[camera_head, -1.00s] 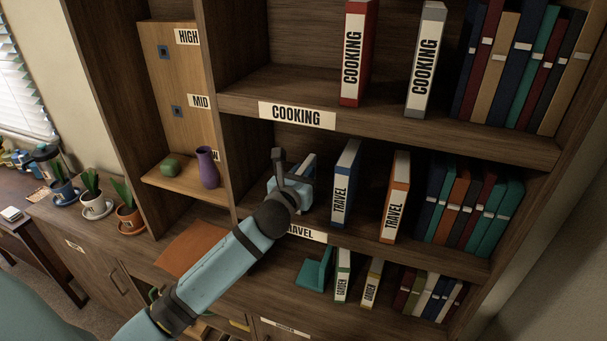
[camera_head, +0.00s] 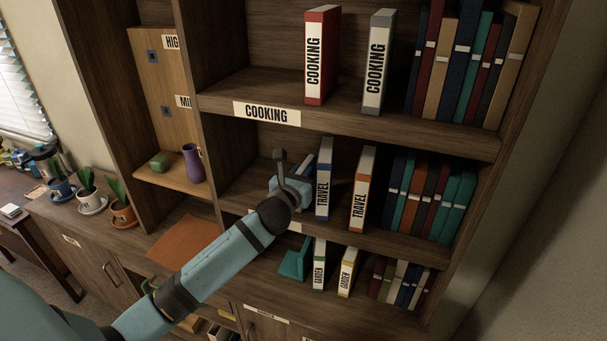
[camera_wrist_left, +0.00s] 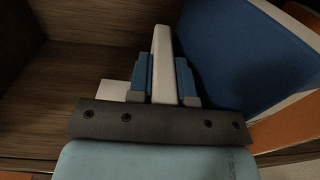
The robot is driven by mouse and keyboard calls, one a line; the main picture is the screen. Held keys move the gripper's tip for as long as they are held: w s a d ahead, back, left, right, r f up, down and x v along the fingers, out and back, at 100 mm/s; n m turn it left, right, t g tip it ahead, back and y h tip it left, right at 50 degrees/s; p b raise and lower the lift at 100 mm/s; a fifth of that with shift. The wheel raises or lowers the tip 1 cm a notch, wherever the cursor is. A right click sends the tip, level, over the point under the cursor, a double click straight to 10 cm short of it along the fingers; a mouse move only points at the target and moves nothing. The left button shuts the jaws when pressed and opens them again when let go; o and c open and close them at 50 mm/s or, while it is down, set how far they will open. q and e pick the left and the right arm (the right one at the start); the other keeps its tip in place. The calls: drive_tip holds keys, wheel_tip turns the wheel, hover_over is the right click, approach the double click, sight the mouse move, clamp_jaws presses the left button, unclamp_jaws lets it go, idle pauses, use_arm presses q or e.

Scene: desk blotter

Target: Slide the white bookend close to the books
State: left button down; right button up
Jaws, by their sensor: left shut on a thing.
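The white bookend (camera_wrist_left: 162,55) stands upright on the middle shelf, its pale base (camera_wrist_left: 112,90) showing to the left in the left wrist view. My left gripper (camera_wrist_left: 164,82) is shut on its upright plate, one blue finger on each side. In the head view the left gripper (camera_head: 304,168) is just left of the blue TRAVEL book (camera_head: 325,180), and my wrist mostly hides the bookend. The blue book also shows close on the right in the wrist view (camera_wrist_left: 235,55); I cannot tell whether anything touches it. An orange TRAVEL book (camera_head: 362,190) stands further right. My right gripper is out of view.
Several books (camera_head: 430,195) fill the shelf's right end. COOKING books (camera_head: 320,60) stand above. Below are a teal bookend (camera_head: 294,262) and GARDEN books (camera_head: 319,265). A vertical divider (camera_head: 212,165) bounds the shelf at left; the shelf beside it is clear.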

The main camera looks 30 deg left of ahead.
use_arm(q)
drive_tip(key=shift+w+d, duration=0.1)
drive_tip(key=shift+d, duration=0.05)
drive_tip(key=c, duration=1)
unclamp_jaws()
drive_tip(key=shift+o, duration=0.2)
drive_tip(key=shift+s+f, duration=0.1)
drive_tip(key=shift+s, duration=0.3)
drive_tip(key=b+v, duration=0.2)
drive_tip(key=v, duration=1.1)
